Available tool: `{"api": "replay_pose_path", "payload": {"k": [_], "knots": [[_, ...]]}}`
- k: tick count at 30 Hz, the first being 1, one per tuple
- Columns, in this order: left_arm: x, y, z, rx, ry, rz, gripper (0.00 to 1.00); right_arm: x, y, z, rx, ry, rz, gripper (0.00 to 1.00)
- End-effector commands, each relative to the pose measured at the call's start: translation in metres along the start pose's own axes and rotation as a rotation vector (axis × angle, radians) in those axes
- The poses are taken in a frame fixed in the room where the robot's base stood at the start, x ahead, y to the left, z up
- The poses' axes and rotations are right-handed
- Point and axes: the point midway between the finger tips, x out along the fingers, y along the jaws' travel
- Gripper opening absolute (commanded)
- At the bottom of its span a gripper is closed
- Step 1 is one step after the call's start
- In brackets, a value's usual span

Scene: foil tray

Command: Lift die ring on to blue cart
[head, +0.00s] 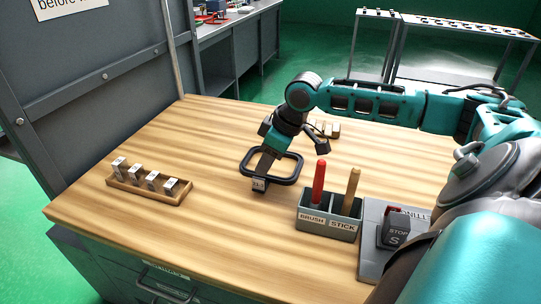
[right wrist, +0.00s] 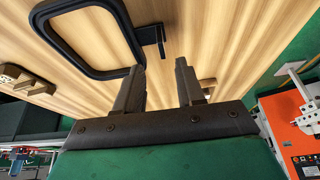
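The die ring, a black rounded-square frame, lies on the wooden table (head: 215,215) in the head view (head: 286,181). My right gripper (head: 263,172) reaches down over the ring, pointing at the table. In the right wrist view its two dark fingers (right wrist: 160,72) are apart with nothing between them. The ring (right wrist: 95,74) lies beyond and left of the fingers there, with a small black tab (right wrist: 155,38) ahead of the gap. My left gripper is not in view. I see no blue cart.
A wooden rack (head: 150,196) with labelled blocks stands at the left. A grey holder (head: 327,228) with a red and a brown handle is right of the ring. The table between rack and ring is clear.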

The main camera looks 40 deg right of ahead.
Motion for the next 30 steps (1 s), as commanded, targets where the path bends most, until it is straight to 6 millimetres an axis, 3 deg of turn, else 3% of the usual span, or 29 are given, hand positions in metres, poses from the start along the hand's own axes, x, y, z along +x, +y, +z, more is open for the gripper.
{"api": "replay_pose_path", "payload": {"k": [12, 21, 30], "knots": [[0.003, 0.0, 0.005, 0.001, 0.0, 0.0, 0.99, 0.05, -0.004, 0.005, -0.001, 0.001, -0.001, 0.38], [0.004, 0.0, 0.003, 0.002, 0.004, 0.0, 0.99, 0.053, -0.004, 0.005, -0.002, 0.0, 0.001, 0.37], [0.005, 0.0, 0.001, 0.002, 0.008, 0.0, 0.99, 0.053, -0.004, 0.005, -0.001, 0.0, 0.001, 0.09]]}}
